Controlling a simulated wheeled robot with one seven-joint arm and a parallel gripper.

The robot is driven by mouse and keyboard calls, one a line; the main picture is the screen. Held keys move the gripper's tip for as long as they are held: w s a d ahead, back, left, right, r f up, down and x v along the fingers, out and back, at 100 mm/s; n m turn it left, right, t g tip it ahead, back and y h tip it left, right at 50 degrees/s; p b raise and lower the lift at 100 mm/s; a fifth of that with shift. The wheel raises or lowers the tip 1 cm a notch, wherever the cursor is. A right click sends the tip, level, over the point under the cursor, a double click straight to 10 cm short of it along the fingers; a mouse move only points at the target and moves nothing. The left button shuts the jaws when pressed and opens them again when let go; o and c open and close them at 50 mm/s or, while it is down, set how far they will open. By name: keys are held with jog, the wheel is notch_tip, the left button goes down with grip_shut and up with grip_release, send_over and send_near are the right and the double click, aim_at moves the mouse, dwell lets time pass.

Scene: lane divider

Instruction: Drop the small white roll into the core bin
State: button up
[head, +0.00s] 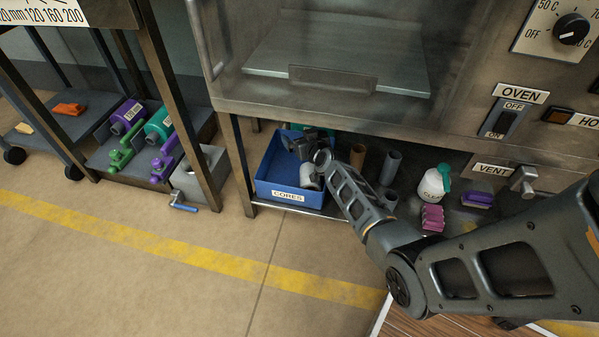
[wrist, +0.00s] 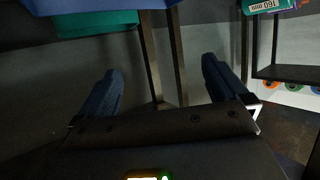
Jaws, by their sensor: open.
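The core bin (head: 262,185) is a blue open box labelled CORES on the low shelf under the oven. A short pale grey-white cylinder (head: 309,178) shows inside it at the right, partly hidden by my arm; it looks like the small white roll. My gripper (head: 300,141) is over the back part of the bin in the head view, partly hidden by my wrist. In the wrist view my gripper (wrist: 160,85) has its two dark fingers wide apart with nothing between them.
Brown and grey tubes (head: 391,166), a white bottle (head: 431,186), and pink (head: 432,218) and purple (head: 477,199) blocks stand right of the bin. A shelf post (head: 240,165) is close on its left. The oven (head: 335,75) is above. Open floor lies in front.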

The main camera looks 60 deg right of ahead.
jog(key=p+v, duration=0.2)
jog(key=v, duration=0.6)
jog(key=shift+p, duration=0.4)
jog(key=shift+f, duration=0.1)
